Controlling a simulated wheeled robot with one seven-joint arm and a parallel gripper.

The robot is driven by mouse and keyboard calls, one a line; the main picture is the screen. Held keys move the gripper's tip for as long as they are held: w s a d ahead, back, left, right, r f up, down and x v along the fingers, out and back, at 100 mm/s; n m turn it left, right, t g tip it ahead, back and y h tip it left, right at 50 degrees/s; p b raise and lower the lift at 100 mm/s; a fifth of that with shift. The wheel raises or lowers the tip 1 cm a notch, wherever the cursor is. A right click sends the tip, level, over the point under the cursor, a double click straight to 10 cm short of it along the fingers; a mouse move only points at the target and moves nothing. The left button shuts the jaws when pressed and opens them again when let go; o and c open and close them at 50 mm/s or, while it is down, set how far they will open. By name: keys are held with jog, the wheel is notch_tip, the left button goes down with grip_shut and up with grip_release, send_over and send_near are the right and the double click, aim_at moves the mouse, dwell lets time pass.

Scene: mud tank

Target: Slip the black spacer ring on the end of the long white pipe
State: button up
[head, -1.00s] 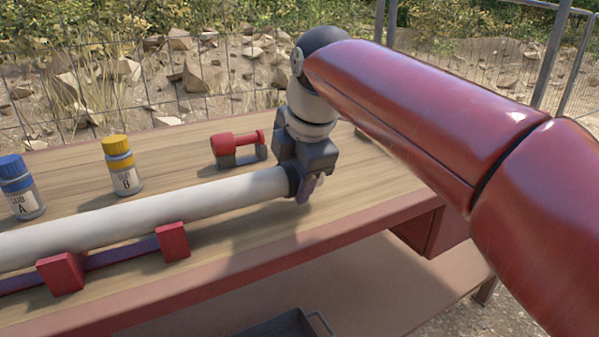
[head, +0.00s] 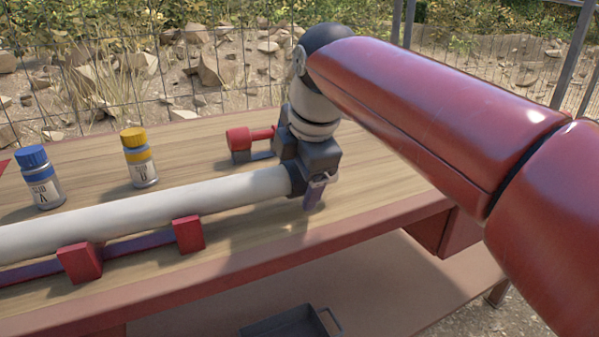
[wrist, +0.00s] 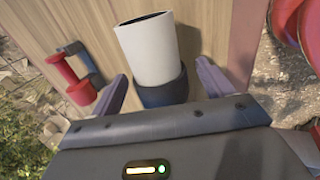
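The long white pipe (head: 150,214) lies along the bench in red supports; its right end is at my gripper. The black spacer ring (wrist: 162,91) is around the pipe in the wrist view, and the pipe's open end (wrist: 147,52) sticks out past it. In the head view the dark ring (head: 297,180) shows beside the near finger, and the tip of the pipe is mostly hidden. My gripper (wrist: 162,72) straddles the pipe and ring, with a finger on each side and narrow gaps visible. It looks open. In the head view my gripper (head: 316,190) partly covers the ring.
A red-handled tool (head: 250,141) lies just behind my gripper. Blue-capped (head: 39,178) and yellow-capped (head: 139,160) bottles stand behind the pipe. Red support blocks (head: 188,235) stand in front of it. The bench top right of my gripper is clear. A dark tray (head: 290,325) sits below.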

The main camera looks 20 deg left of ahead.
jog(key=p+v, duration=0.1)
jog(key=v, duration=0.6)
jog(key=shift+s+d+r, duration=0.1)
jog(key=shift+d+r, duration=0.1)
jog(key=shift+r, duration=0.2)
jog(key=s+d+f+m+t+h, duration=0.1)
jog(key=d+f+m, duration=0.4)
jog(key=d+m, duration=0.45)
jog(key=s+d+f+m+t+h, duration=0.15)
jog(key=d+f+m, duration=0.5)
jog(key=d, duration=0.65)
jog(key=s+d+f+m+h, duration=0.1)
jog(key=s+d+f+m, duration=0.6)
jog(key=d+f+m, duration=0.4)
jog(key=shift+s+m, duration=0.4)
jog(key=shift+m, duration=0.1)
jog(key=shift+d, duration=0.1)
